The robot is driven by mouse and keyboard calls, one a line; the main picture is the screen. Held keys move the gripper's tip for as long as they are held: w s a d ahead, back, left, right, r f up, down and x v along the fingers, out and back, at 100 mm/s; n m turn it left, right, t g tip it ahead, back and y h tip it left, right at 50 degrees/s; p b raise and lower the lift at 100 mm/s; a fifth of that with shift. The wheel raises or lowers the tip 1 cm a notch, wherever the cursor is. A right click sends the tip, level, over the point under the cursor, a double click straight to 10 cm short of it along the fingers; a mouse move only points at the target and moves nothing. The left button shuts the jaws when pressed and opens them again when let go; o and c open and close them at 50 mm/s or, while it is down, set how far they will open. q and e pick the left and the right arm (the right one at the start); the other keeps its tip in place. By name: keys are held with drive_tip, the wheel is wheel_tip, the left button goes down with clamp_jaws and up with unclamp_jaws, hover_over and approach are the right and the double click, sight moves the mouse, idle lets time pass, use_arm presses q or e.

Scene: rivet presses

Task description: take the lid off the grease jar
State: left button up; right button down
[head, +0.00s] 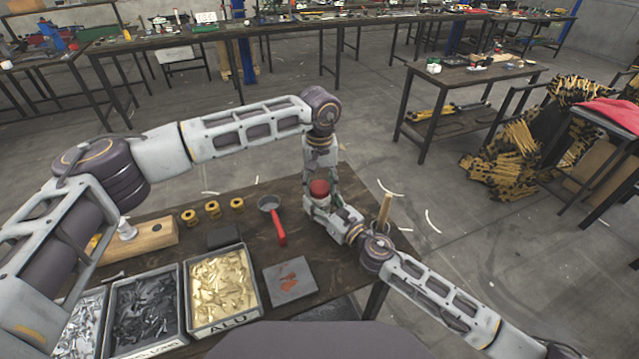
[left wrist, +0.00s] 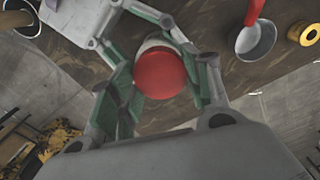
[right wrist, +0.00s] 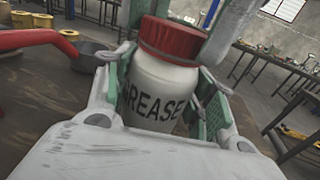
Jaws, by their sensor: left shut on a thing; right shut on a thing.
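The grease jar (right wrist: 160,92) is white with dark lettering and stands upright in the right wrist view. Its red lid (right wrist: 172,38) sits on top of it. In the head view the red lid (head: 319,187) shows between my two grippers near the table's right side. My right gripper (right wrist: 160,100) is shut around the jar's white body. My left gripper (left wrist: 162,75) comes down from above, shut on the red lid, which shows in the left wrist view (left wrist: 160,74). Most of the jar's body is hidden in the head view.
A grey mat (head: 290,281) and bins of fasteners, one with brass-coloured parts (head: 222,283), are nearer. A wooden handle (head: 384,208) stands upright at the right table edge.

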use_arm(q)
drive_tip(key=n, duration=3.1)
drive_tip(key=shift+r, duration=0.1)
drive_tip(key=n, duration=0.7)
drive_tip(key=shift+n, duration=0.4)
drive_tip(key=n, duration=0.4)
drive_tip(key=shift+n, duration=0.3)
drive_tip(key=n, duration=0.5)
